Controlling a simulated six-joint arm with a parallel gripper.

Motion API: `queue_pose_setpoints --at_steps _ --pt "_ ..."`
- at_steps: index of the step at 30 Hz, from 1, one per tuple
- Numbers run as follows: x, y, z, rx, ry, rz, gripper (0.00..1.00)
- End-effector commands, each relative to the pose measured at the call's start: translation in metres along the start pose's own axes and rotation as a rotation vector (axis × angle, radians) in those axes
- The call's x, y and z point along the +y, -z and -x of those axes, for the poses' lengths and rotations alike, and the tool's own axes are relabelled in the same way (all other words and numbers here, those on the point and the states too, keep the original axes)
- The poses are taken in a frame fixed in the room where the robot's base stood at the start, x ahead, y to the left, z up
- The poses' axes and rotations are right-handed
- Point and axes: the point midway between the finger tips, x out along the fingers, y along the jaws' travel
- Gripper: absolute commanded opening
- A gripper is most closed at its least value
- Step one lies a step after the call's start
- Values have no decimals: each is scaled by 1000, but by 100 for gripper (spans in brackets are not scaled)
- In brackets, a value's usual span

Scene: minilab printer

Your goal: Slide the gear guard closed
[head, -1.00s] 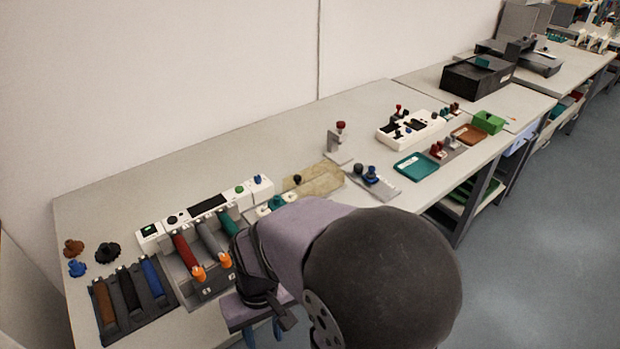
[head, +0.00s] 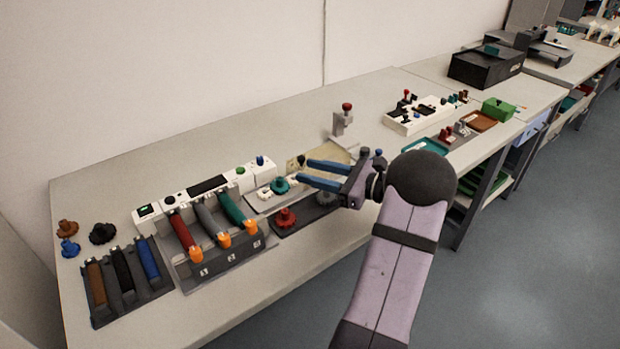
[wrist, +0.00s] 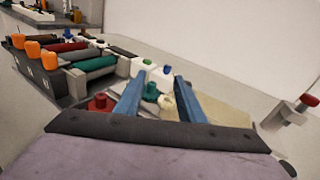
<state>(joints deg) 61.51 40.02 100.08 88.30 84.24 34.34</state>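The gear guard appears to be the tan, see-through panel (head: 334,154) with a small black knob, at the back of the bench right of the white control strip. It also shows in the wrist view (wrist: 225,112), right of the fingers. A teal gear (head: 279,186) and white gears beside it sit left of the panel, uncovered. My gripper (head: 304,169) has two blue fingers spread apart with nothing between them. In the head view the fingers point left, in front of the panel and partly across it. I cannot tell their height above it.
A red gear (head: 285,218) and a grey gear lie on a dark plate below the fingers. The three-roller unit (head: 220,262) stands to the left. A grey stand with a red knob (head: 343,119) rises behind the gripper.

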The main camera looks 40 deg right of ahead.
Motion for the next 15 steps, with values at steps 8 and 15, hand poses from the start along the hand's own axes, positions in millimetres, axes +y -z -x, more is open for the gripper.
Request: queue_pose_setpoints --at_steps 8,15 --pt "-47 29 30 -89 65 -97 36" --pt "-50 27 29 -95 67 -105 36"
